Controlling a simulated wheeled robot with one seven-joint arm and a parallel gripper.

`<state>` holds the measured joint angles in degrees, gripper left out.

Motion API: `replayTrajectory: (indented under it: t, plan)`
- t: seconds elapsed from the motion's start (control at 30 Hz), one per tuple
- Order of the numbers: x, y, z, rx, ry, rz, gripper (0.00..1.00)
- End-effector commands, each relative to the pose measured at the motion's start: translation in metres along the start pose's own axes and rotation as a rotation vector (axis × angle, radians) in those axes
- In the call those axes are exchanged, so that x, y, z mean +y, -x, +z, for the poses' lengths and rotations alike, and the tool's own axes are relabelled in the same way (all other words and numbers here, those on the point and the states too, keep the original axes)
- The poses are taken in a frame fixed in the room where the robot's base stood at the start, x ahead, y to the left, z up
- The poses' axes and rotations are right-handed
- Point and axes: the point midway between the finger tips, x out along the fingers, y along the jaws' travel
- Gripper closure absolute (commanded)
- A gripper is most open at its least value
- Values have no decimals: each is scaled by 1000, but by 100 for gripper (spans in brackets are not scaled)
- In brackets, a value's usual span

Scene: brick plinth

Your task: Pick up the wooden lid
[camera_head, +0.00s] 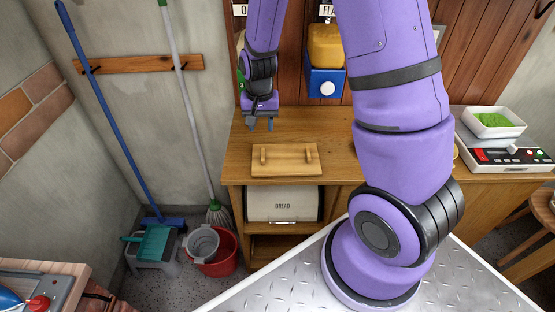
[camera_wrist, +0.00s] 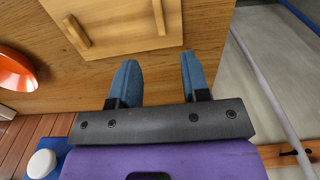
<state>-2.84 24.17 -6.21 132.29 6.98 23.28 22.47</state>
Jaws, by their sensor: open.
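The wooden lid (camera_head: 273,160) lies flat on the wooden counter near its front edge, in the head view. It is a pale rectangular board with two upright bar handles. In the wrist view the lid (camera_wrist: 121,19) shows at the top, with both handles standing on it. My gripper (camera_head: 261,127) hangs above the counter, behind the lid and slightly left of its middle. In the wrist view my gripper (camera_wrist: 157,75) has its two blue fingers apart with nothing between them. The fingers are clear of the lid.
A bread bin (camera_head: 282,205) sits on a shelf below the counter (camera_head: 330,131). A yellow-and-blue dispenser (camera_head: 325,60) hangs at the back. A scale with a white tray (camera_head: 494,122) stands at the right. An orange round object (camera_wrist: 14,70) shows in the wrist view.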

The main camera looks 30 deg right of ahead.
Motion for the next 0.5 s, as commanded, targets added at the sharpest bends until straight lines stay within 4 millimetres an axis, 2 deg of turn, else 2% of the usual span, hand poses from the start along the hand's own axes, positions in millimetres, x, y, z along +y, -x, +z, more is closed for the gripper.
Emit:
replayTrajectory:
  t: [0.5]
  plan:
    - [1, -59, -1, -9, -14, 9, 57]
